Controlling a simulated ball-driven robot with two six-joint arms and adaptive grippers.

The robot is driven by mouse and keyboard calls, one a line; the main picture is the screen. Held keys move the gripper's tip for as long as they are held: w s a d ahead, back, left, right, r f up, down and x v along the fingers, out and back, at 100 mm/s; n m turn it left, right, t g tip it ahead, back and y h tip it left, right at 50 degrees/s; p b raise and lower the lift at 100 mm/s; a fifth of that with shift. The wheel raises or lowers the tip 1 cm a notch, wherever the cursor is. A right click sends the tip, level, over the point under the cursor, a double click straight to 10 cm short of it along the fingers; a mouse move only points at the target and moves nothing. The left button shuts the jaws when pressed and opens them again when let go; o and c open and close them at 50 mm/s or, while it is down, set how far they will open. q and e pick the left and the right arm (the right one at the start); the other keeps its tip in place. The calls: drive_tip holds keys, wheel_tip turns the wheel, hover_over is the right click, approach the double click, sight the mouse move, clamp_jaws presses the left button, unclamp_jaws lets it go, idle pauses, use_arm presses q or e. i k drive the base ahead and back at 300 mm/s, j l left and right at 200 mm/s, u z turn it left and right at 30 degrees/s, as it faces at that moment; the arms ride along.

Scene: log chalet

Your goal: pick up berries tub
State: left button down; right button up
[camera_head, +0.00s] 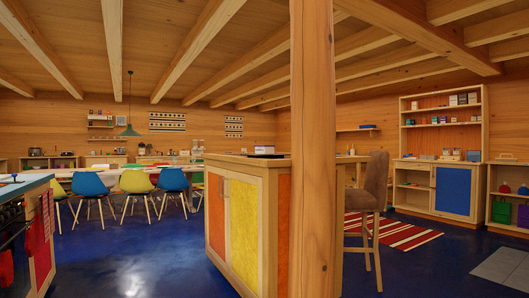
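I cannot make out a berries tub in the head view. Small boxes and containers stand on the far right shelf unit (441,122) and on its counter, too small to identify. A small dark-topped item (264,149) lies on the wooden island (249,164). Neither of my grippers is in view.
A thick wooden post (312,150) stands close in front, hiding part of the island. A counter (22,187) is at the near left. A brown high chair (370,205) stands right of the post. Blue floor (130,255) is open between counter and island.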

sight(262, 150)
drive_tip(key=i+j+u, duration=0.3)
drive_tip(key=i, duration=0.6)
drive_tip(key=i+u, duration=0.3)
drive_tip(key=i, duration=0.65)
